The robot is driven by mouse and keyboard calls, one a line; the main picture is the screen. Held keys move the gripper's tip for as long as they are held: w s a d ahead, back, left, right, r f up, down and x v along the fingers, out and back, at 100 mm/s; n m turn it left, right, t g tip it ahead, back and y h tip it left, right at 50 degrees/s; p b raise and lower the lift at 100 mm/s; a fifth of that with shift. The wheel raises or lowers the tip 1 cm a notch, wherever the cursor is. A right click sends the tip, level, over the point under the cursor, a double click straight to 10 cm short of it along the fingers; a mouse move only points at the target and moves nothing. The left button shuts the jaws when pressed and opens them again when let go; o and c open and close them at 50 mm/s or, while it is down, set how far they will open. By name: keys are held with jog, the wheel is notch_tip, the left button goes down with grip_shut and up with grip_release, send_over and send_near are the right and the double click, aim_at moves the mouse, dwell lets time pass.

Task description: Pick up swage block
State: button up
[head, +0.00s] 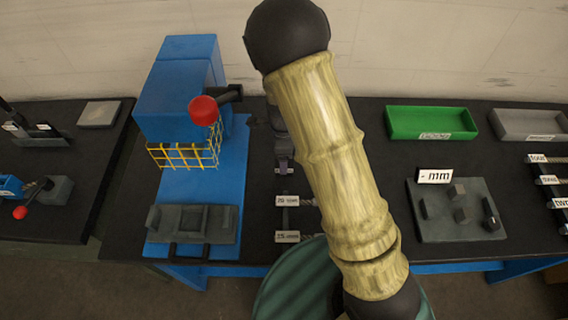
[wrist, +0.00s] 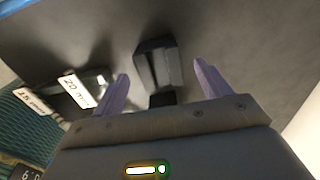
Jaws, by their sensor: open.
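A dark grey block with a groove along its face, which looks like the swage block (wrist: 157,64), lies on the dark bench top in the wrist view. My gripper (wrist: 161,72) is open, with its two purple fingers on either side of the block in that view. I see gaps between the block and both fingers, and nothing is held. I cannot tell how far the fingertips are above the bench. In the head view my gripper (head: 284,157) is small and partly hidden by my arm. I cannot make out the block there.
Labelled pieces (head: 287,200) lie just in front of my gripper. A blue machine (head: 180,100) with a yellow guard and red knob stands to the left. A green tray (head: 430,121) and a grey plate with small blocks (head: 440,230) are to the right.

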notch_tip(320, 180, down, 5)
jog(key=shift+r+p, duration=0.1)
jog(key=shift+p, duration=0.4)
grip_shut()
dwell(0.4)
notch_tip(320, 180, up, 10)
jog(key=shift+r+b, duration=0.1)
jog(key=shift+b, duration=0.35)
dwell(0.6)
